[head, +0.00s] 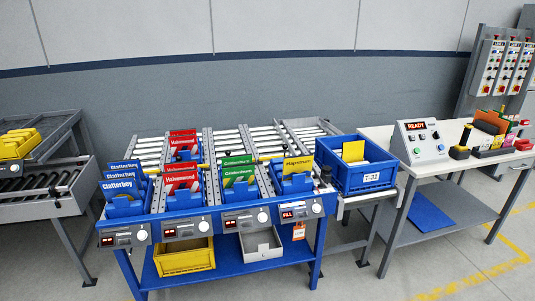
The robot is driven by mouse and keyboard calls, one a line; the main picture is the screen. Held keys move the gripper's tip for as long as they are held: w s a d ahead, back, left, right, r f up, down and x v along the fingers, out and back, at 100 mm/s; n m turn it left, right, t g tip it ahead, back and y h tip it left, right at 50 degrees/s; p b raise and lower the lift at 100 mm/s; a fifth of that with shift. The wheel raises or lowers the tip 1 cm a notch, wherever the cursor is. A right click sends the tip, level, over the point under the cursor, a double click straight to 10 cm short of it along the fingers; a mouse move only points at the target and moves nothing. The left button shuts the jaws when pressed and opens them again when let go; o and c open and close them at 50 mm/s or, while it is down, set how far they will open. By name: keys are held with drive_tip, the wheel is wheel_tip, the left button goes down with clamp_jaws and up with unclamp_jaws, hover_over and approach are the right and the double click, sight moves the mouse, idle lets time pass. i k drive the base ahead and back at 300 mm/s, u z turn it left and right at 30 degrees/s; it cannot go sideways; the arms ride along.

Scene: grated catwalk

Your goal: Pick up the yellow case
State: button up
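Several yellow things show in the head view, and I cannot tell for sure which one is the yellow case. A flat yellow case (298,166) with dark lettering stands tilted in the rightmost blue holder of the blue roller rack. Another flat yellow piece (353,151) is in the blue tote (365,181) marked T-31, its lower part hidden by the tote wall. Yellow bins (17,147) sit on the roller stand at the far left. A yellow open bin (184,260) is on the rack's lower shelf. My gripper is not in view.
The blue rack (222,222) also holds blue cases (122,185), red cases (182,178) and green cases (238,172). A grey bin (261,245) is below. A READY control box (420,140) stands on the white table (460,174) at right. Floor in front is clear.

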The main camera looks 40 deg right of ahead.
sight(352, 152)
drive_tip(key=z, duration=5.05)
drive_tip(key=i, duration=0.15)
drive_tip(key=u, duration=3.35)
drive_tip(key=i, duration=0.6)
drive_tip(key=z, duration=0.05)
